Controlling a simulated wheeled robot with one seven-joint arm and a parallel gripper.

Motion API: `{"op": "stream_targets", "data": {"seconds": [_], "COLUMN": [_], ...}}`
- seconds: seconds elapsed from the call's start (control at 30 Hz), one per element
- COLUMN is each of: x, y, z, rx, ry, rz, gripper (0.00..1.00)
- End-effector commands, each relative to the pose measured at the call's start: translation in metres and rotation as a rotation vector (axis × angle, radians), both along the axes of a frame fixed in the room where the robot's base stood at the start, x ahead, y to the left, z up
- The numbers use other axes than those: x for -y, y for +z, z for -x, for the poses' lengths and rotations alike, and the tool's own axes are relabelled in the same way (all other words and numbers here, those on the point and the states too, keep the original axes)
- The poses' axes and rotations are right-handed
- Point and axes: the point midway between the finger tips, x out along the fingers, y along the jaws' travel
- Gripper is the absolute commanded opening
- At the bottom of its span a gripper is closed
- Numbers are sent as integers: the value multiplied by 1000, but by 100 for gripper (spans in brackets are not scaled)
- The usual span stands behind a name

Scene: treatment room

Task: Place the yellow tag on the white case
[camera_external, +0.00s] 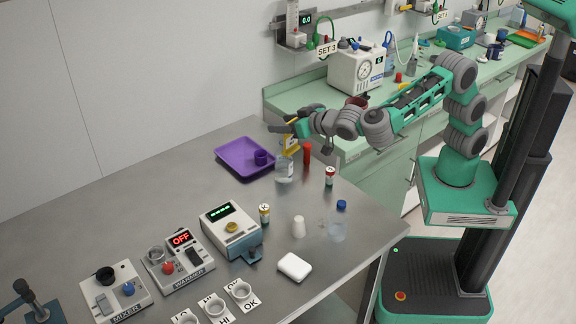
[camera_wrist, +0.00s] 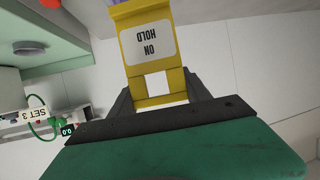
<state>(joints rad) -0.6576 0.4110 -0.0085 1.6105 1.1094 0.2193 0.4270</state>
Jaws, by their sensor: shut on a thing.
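The yellow tag (camera_wrist: 152,85) carries a white label reading "ON HOLD" and shows upside down in the wrist view. My gripper (camera_wrist: 158,98) is shut on its end. In the external view the tag (camera_external: 291,141) is held above the far right part of the steel table, near a clear bottle; the fingers of my gripper (camera_external: 291,129) are partly hidden by the arm. The white case (camera_external: 294,267), small with rounded corners, lies flat on the table near the front edge, well away from my gripper.
A purple tray (camera_external: 232,163) lies left of the held tag. A white cup (camera_external: 299,227) and a blue-capped bottle (camera_external: 338,224) stand behind the case. The boxed device (camera_external: 231,228) is left of it.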

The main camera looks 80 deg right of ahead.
Motion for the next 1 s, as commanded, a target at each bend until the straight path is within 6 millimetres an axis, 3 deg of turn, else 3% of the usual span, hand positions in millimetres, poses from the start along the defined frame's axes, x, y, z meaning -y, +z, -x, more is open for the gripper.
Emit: {"op": "stream_targets", "data": {"seconds": [0.13,0.23,0.37,0.47,0.67,0.9,1.0], "x": [13,15,-1,-25,-100,-203,-237], "y": [43,57,63,62,45,-4,-11], "z": [13,22,29,34,55,108,132], "rx": [7,3,2,2,1,-2,2], "ry": [-5,24,120,239,558,989,1142], "rz": [-6,-2,-2,-2,-1,-1,-2], "gripper": [0,0,0,0,0,0,0]}}
